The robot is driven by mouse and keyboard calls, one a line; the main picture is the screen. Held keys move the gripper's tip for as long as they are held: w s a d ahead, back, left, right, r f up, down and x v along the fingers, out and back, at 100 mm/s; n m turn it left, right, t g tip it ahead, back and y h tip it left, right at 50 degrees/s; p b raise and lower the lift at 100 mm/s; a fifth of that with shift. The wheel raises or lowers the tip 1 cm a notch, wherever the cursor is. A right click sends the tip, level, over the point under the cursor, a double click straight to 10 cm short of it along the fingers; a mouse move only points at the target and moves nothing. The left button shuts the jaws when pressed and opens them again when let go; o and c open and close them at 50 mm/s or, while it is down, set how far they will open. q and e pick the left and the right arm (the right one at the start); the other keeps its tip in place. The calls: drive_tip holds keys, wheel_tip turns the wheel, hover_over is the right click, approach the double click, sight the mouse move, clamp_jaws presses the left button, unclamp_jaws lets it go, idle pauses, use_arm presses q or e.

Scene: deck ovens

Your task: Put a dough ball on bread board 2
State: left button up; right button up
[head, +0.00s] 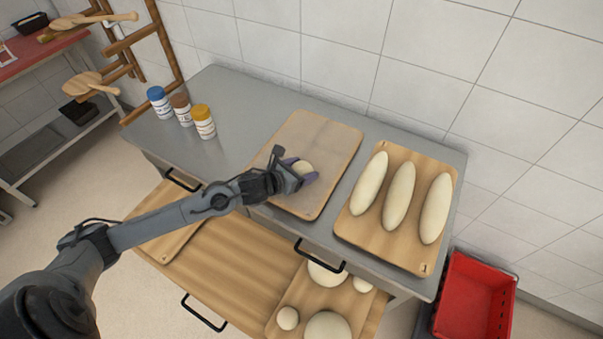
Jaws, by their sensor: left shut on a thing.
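My left gripper (297,170) is shut on a pale dough ball (304,167) over the middle wooden board (322,138) on the grey counter. I cannot tell whether the ball touches the board. The rest of this board is bare; its small corner mark is too small to read, so I cannot confirm that it is bread board 2. More dough balls (328,328) of different sizes lie on a board in the open drawer below. My right gripper is not in view.
A board (381,234) with three long loaves lies right of the middle board. Three jars (181,109) stand at the counter's left. Open wooden drawers (222,255) jut out below the counter front. A red crate (473,300) stands at the right. A tiled wall backs the counter.

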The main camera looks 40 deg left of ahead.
use_arm(q)
drive_tip(key=shift+f, duration=0.85)
drive_tip(key=shift+f, duration=0.15)
drive_tip(key=o, duration=1)
drive_tip(key=shift+o, duration=0.2)
